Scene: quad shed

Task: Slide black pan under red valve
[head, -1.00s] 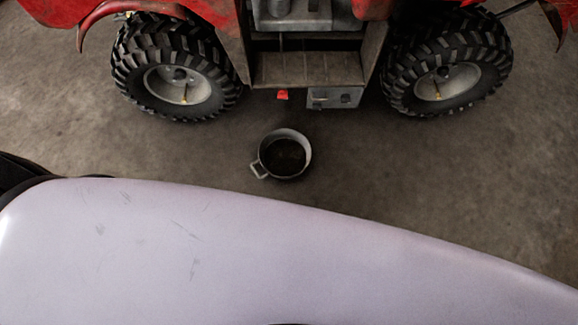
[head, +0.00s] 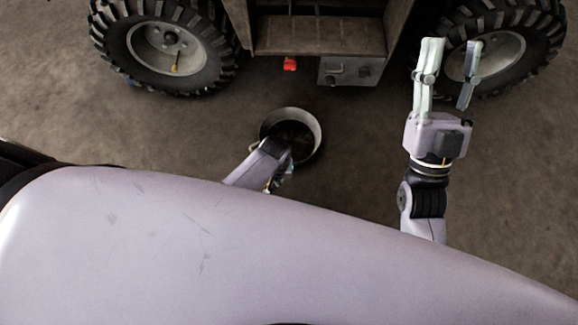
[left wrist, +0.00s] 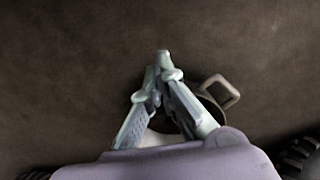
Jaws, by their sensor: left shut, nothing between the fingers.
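The round pan (head: 312,124) has a grey wall and a dark inside and sits on the floor in front of the vehicle. The small red valve (head: 290,64) hangs under the vehicle, beyond the pan in the head view. My left gripper (head: 284,172) is at the pan's near left side and covers part of its handle. In the left wrist view my left gripper (left wrist: 161,62) is shut and empty. The pan's loop handle (left wrist: 235,97) shows right of the fingers, which hide much of the pan. I cannot tell if they touch. My right gripper (head: 453,48) is open and empty.
My right gripper is in front of the right tyre (head: 515,55). The left tyre (head: 165,45) stands on the other side. A grey metal box (head: 350,71) hangs low, right of the valve. The concrete floor (head: 210,125) between pan and vehicle is clear.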

